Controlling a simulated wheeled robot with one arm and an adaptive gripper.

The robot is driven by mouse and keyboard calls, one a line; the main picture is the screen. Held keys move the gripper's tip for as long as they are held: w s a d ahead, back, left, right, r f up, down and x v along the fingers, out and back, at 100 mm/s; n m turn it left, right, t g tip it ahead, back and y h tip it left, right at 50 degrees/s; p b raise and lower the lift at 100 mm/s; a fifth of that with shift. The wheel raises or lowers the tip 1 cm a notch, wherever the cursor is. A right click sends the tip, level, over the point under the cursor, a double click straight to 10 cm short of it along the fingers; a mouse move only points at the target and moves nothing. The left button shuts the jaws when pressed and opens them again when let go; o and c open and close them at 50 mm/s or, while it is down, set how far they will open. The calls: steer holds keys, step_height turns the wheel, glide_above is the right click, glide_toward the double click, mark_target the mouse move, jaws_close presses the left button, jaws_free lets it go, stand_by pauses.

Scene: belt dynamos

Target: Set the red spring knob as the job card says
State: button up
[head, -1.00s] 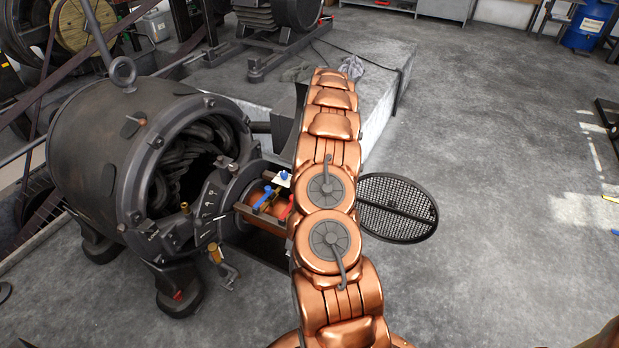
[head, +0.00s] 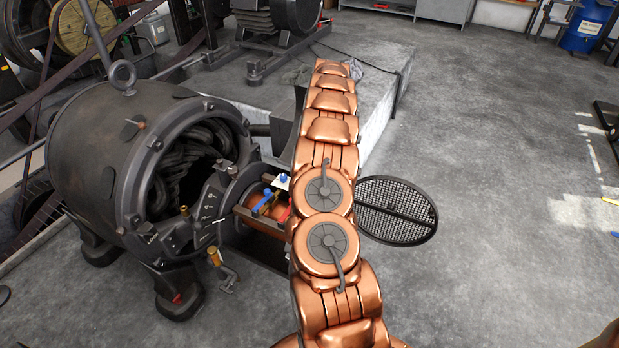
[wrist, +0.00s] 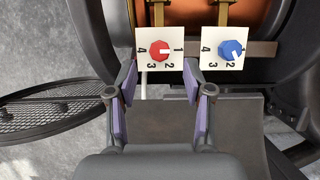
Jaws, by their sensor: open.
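The red knob (wrist: 160,51) sits on a white dial plate (wrist: 144,34) numbered 1 to 4 in the wrist view. Its white mark points right, roughly toward the 1. My gripper (wrist: 159,76) is open, with its purple-padded fingers spread below the plate's two sides. The red knob lies ahead, between the lines of the fingers. I see nothing held. A blue knob (wrist: 232,50) on a similar plate is to the right, its mark pointing lower right. It also shows in the head view (head: 283,178), where my arm hides the gripper. I cannot identify a job card.
The black dynamo housing (head: 95,150) stands left of my arm. A round mesh grille (head: 397,210) is at its right and also appears at the wrist view's left (wrist: 50,110). A blue handle (head: 263,201) is near the knobs. Open concrete floor lies right.

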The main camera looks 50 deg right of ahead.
steer(key=shift+v, duration=1.8)
steer(key=shift+a, duration=0.1)
steer(key=s+a+r+n+g+h, duration=0.1)
steer(key=a+r+n, duration=0.45)
steer(key=a, duration=0.85)
steer(key=s+a+r+n, duration=0.1)
steer(key=a+r+n, duration=0.1)
steer(key=a+r, duration=0.85)
steer(key=s+a+n+h, duration=0.1)
steer(key=s+a+n, duration=0.3)
steer(key=s+a, duration=0.75)
steer(key=s+a+f+n+h, duration=0.1)
steer(key=s+a, duration=0.1)
steer(key=s, duration=0.6)
steer(key=s+a+f+n+h, duration=0.1)
steer(key=s+a+f+n, duration=0.15)
steer(key=s, duration=0.55)
step_height(320, 180, up, 27)
steer(key=s+p, duration=0.1)
steer(key=p, duration=2.3)
steer(key=shift+s+f+m, duration=0.15)
steer(key=shift+s+m, duration=0.15)
steer(key=shift+s, duration=0.1)
